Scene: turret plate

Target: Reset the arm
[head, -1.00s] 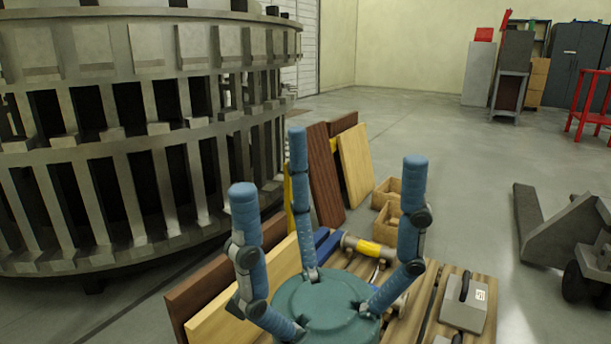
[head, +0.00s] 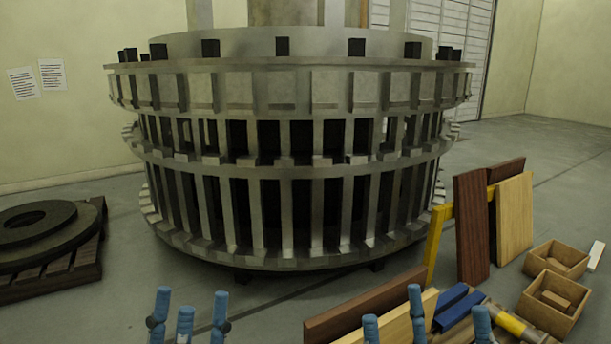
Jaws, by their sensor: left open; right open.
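My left gripper (head: 189,304) shows at the bottom, left of centre, as three blue fingers pointing up. The fingers are spread open with nothing between them. My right gripper (head: 421,308) shows at the bottom, right of centre. Its three blue fingers are also spread apart and empty. The palms and most of both arms are below the picture edge. Both grippers are in front of the large grey slatted turret ring (head: 317,215), apart from it.
Boards (head: 472,229) lean upright at the right. Wooden boxes (head: 549,302) sit on the floor beside them. More planks (head: 365,306) and a yellow-banded tool (head: 510,323) lie near my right gripper. Discs on a pallet (head: 38,278) are at the left. Open floor lies between pallet and turret.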

